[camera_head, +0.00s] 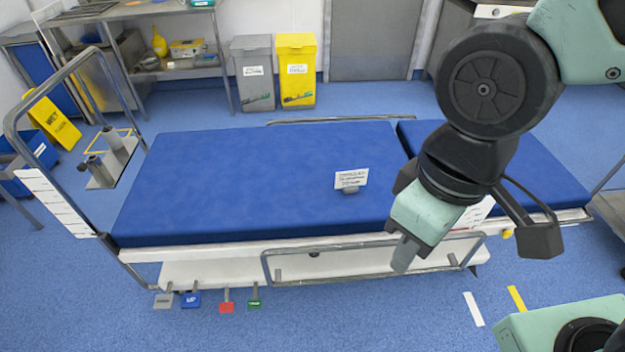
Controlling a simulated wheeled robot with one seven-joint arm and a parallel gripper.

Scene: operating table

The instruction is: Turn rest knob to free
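The operating table has a blue mattress (250,185) on a white frame (200,252). Its shorter end section (535,180) is at the right and lies about level with the main part. A small yellow knob (507,233) shows under the right end section's front edge; I cannot read its setting. A white label (474,213) is beside it, partly hidden by my arm. My gripper (404,256) points down in front of the table's near edge, left of the yellow knob and apart from it. Its fingers overlap in this view, so their opening is unclear.
A metal side rail (370,262) runs along the near side, close to my gripper. A small sign (351,180) stands on the mattress. Grey, blue, red (227,307) and green pedals are at the lower left. The blue floor (380,318) in front is mostly clear.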

